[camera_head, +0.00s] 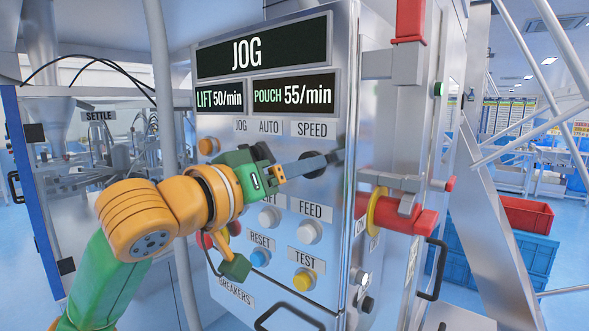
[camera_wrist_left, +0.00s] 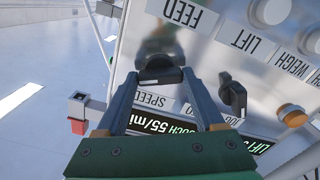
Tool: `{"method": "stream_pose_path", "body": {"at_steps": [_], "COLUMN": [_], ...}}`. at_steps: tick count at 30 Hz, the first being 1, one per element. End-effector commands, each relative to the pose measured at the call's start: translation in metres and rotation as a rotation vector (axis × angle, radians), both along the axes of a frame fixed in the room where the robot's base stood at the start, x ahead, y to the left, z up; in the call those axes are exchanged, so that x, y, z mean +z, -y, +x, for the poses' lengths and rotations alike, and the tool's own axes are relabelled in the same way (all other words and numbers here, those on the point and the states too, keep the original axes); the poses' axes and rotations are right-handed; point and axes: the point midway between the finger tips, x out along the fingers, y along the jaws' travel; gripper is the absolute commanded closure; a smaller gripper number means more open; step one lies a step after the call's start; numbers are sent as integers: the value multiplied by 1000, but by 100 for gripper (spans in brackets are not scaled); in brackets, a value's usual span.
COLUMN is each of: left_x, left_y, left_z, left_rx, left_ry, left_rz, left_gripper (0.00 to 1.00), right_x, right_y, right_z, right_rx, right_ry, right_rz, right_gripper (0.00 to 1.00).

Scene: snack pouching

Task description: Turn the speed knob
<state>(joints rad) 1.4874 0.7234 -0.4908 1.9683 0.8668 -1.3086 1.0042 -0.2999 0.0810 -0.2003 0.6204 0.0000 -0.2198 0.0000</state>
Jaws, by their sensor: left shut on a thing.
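The black speed knob (camera_head: 312,165) sits on the metal control panel (camera_head: 345,120) below the SPEED label (camera_head: 313,130). In the left wrist view the knob (camera_wrist_left: 160,74) shows between the fingertips, below the upside-down FEED label (camera_wrist_left: 182,13). My left gripper (camera_head: 318,163) reaches in from the left, shut on the speed knob, with one finger on each side of it. The panel displays read JOG, LIFT 50/min and POUCH 55/min. The black selector (camera_wrist_left: 232,94) beside the knob is clear of the fingers in the wrist view. My right gripper is not in view.
An orange lamp (camera_head: 208,146), a blue RESET button (camera_head: 260,258) and a yellow TEST button (camera_head: 303,280) lie near my arm. White knobs (camera_head: 308,232) sit below the speed knob. A red-and-yellow part (camera_head: 400,215) and a door handle stick out at right.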

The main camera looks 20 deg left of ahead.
Motion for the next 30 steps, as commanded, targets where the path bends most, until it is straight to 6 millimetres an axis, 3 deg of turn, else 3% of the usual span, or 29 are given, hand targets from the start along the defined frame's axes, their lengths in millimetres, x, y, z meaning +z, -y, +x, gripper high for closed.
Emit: {"method": "stream_pose_path", "body": {"at_steps": [15, 30], "left_x": [3, 3], "left_y": [-1, 0], "left_z": [0, 0], "left_rx": [2, 1], "left_ry": [115, 154], "left_rz": [307, 402], "left_gripper": [86, 86], "right_x": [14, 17], "right_y": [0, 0], "right_z": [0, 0], "right_rx": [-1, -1], "right_ry": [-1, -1], "right_rz": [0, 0], "right_gripper": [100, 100]}}
